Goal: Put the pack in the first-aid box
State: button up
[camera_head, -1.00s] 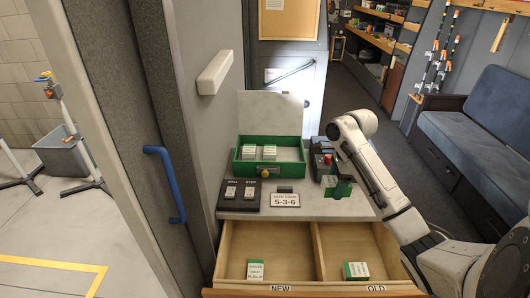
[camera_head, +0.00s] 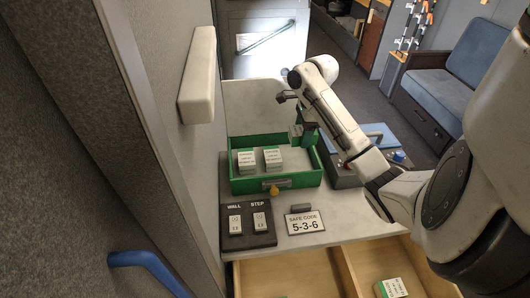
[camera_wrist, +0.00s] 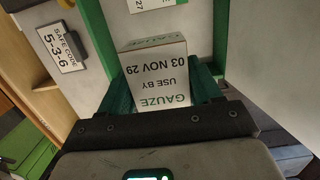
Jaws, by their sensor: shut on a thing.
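My gripper (camera_head: 303,133) is over the right part of the open green first-aid box (camera_head: 287,181) in the head view. In the wrist view my gripper (camera_wrist: 160,85) has its green fingers shut on a white and green gauze pack (camera_wrist: 155,75), marked USE BY 03 NOV 29. The pack is between the box's side walls in that view; whether it touches the box floor I cannot tell. Two similar packs, a left one (camera_head: 247,161) and a right one (camera_head: 273,158), stand in the box's left part.
The open drawer below has a divider (camera_head: 346,272) and a pack (camera_head: 391,288) in its right compartment. A switch panel (camera_head: 248,222) and a safe code sign (camera_head: 305,222) are in front of the box. A dark case with a blue lid (camera_head: 372,138) stands at its right.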

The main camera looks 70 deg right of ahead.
send_over(297, 161)
notch_tip(297, 161, down, 6)
jog(key=shift+s+r, duration=0.1)
jog(key=shift+r, duration=0.15)
jog(key=shift+f, duration=2.2)
jog(key=shift+f, duration=0.1)
jog(key=o, duration=1.1)
jog(key=shift+c, duration=0.2)
jog(key=r, duration=0.4)
jog(key=s+r, duration=0.1)
jog(key=r, duration=0.3)
jog(key=r+p, duration=0.1)
jog(key=r, duration=0.3)
jog(key=shift+s+d+r, duration=0.1)
jog(key=shift+s+d, duration=0.1)
jog(key=shift+d, duration=0.1)
